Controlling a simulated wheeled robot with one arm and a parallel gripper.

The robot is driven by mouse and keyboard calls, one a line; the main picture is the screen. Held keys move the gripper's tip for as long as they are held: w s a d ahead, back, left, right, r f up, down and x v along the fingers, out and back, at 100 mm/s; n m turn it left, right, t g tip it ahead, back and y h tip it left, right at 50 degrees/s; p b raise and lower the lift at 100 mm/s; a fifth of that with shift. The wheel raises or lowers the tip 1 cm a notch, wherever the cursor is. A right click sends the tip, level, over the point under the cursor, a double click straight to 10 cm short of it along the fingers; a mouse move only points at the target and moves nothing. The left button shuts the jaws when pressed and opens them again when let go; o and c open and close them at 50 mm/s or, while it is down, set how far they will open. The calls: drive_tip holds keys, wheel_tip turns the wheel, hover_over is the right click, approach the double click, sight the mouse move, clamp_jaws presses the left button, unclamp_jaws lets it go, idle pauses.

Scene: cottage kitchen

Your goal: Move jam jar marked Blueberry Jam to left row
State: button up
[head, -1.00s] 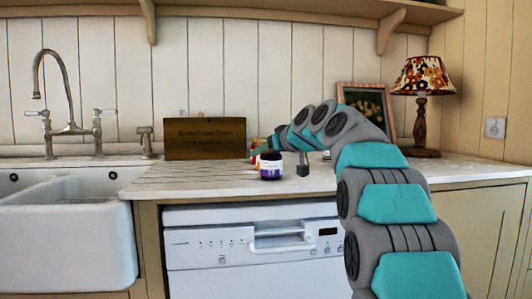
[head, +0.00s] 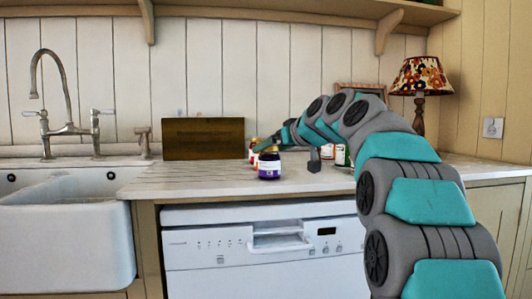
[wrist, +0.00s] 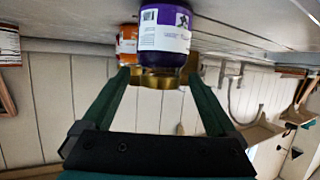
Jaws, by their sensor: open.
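A jar with a purple and white label and dark contents (head: 269,166) stands upright near the counter's front edge; its lettering is too small to read. In the wrist view, which is upside down, this jar (wrist: 165,38) with a gold lid is between and just beyond my open fingertips. My gripper (wrist: 158,78) is empty, with one green finger on each side of the jar's lid end. In the head view my gripper (head: 264,146) is just behind the jar. An orange-labelled jar (wrist: 127,43) stands close beside it, partly hidden.
More jars (head: 341,155) stand to the right, partly behind my arm. A dark wooden board with faint lettering (head: 203,138) stands at the back. The sink (head: 70,215) is at left, a lamp (head: 420,90) and picture frame (head: 360,95) at right. The counter (head: 170,180) left of the jar is clear.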

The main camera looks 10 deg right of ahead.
drive_tip(key=v, duration=0.7)
drive_tip(key=shift+s, duration=0.2)
drive_tip(key=shift+d, duration=0.1)
